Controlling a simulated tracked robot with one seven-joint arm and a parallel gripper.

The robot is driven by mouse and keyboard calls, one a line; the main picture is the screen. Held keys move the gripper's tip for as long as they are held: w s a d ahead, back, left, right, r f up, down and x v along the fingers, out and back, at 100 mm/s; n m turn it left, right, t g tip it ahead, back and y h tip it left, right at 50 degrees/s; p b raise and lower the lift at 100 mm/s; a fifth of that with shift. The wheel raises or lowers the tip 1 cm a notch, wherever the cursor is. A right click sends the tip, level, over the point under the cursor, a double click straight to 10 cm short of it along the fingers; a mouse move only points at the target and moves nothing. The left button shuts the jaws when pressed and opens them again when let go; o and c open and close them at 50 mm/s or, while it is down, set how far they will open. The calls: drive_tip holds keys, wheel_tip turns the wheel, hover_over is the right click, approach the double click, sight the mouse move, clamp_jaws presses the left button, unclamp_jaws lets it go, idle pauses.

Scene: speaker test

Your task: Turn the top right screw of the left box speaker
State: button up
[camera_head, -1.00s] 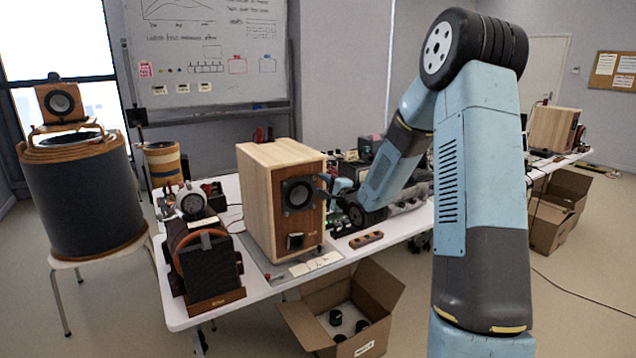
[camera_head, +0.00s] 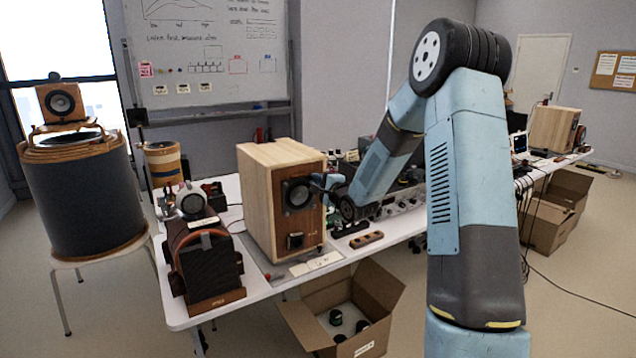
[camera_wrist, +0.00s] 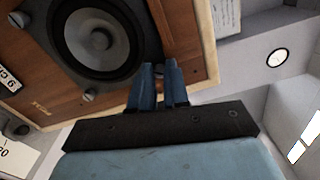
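The left box speaker (camera_head: 270,215) stands on the white table, with pale wood sides and a brown front. Its round black driver (camera_head: 297,195) faces me and fills much of the wrist view (camera_wrist: 100,38). My gripper (camera_head: 322,181) is at the upper right of the driver. In the wrist view, its two blue fingers (camera_wrist: 160,72) are close together, with a narrow gap at the driver's edge. A small grey screw head (camera_wrist: 160,70) shows between the fingertips; whether they touch it is unclear. Another grey screw (camera_wrist: 90,95) is free at the driver's rim.
A dark brown device (camera_head: 205,262) stands left of the speaker on the table (camera_head: 255,288). Electronics (camera_head: 400,205) crowd the table to the right. An open cardboard box (camera_head: 365,347) is on the floor in front. A second box speaker (camera_head: 553,128) is far right.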

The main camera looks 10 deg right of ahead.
drive_tip(key=shift+f, duration=0.1)
clamp_jaws()
drive_tip(key=shift+f+n, duration=0.1)
drive_tip(key=shift+n, duration=0.9)
drive_tip(key=o, duration=0.6)
unclamp_jaws()
drive_tip(key=shift+s, duration=0.1)
drive_tip(key=v, duration=1.3)
drive_tip(key=shift+s+d, duration=0.15)
drive_tip(key=shift+s, duration=0.1)
